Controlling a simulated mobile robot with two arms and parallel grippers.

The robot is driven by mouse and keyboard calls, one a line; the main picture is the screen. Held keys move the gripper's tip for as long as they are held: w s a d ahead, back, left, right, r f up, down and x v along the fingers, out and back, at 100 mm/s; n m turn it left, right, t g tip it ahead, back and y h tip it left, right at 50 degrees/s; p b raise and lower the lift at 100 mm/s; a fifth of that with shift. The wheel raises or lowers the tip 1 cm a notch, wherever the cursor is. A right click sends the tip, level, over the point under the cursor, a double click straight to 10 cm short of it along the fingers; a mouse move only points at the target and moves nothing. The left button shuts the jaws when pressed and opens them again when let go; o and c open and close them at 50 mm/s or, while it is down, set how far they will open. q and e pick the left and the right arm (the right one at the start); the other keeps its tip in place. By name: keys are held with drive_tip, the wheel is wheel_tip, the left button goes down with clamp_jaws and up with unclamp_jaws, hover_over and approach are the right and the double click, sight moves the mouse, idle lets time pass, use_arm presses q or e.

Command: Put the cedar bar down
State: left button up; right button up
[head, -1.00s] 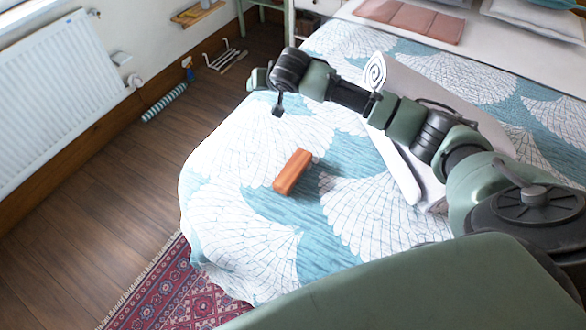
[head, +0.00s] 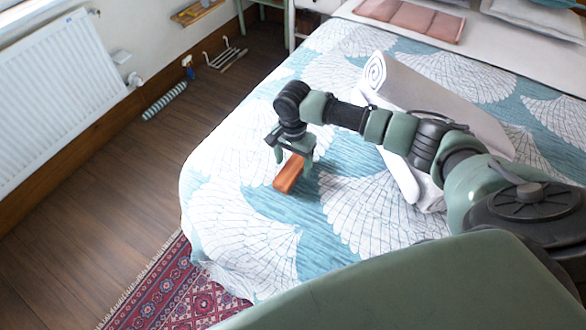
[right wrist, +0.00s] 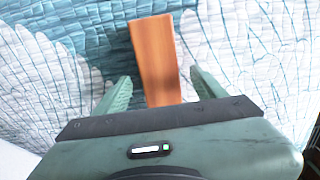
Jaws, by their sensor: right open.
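The cedar bar (head: 288,175) is an orange-brown block lying on the bed's teal and white quilt (head: 245,215). My right gripper (head: 293,160) is pointed down over the bar's far end, with its fingers on either side of it. In the right wrist view the bar (right wrist: 155,58) lies between the two open fingers (right wrist: 157,88), with a gap on each side. Part of the bar's far end is hidden by the gripper in the head view. My left gripper is not in view.
A rolled white towel (head: 425,95) lies on the bed under and beside my right arm. A pink folded cloth (head: 410,18) and pillows (head: 535,18) are at the head end. The quilt left of the bar is clear. A patterned rug (head: 180,290) lies on the floor.

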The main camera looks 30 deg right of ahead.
sight(293, 166)
drive_tip(key=shift+f, duration=0.35)
clamp_jaws()
wheel_tip(293, 166, up, 20)
drive_tip(key=s+a+r+n, duration=0.1)
drive_tip(key=s+a+n, duration=0.3)
drive_tip(key=s+n, duration=0.2)
drive_tip(key=s+a+n, duration=0.4)
drive_tip(key=s+n, duration=0.2)
drive_tip(key=s, duration=0.3)
drive_tip(key=shift+r+p, duration=0.35)
